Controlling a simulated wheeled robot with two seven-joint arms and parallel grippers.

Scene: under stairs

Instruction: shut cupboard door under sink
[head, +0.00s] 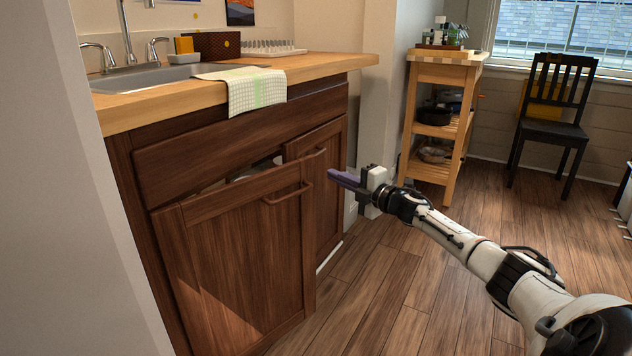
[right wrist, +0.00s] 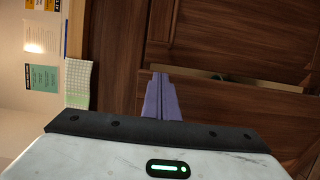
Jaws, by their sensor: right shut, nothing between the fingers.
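The cupboard under the sink (head: 165,78) is dark brown wood with two doors. The near door (head: 245,255) stands ajar, its handle-side edge swung out from the frame, with a dark gap along its top. Its bar handle (head: 287,196) is near its upper right corner. The far door (head: 330,195) is partly hidden behind it; I cannot tell whether it is fully shut. My right gripper (head: 345,178) has purple fingers, shut and empty, to the right of the doors and apparently not touching them. In the right wrist view the fingers (right wrist: 160,97) point toward brown cupboard wood. My left gripper is not in view.
A checked towel (head: 243,90) hangs over the counter edge (head: 330,64). A wooden trolley (head: 438,125) and a black chair (head: 553,120) stand at the back right. A pale wall (head: 60,200) is close on the left. The wooden floor (head: 385,290) before the cupboard is clear.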

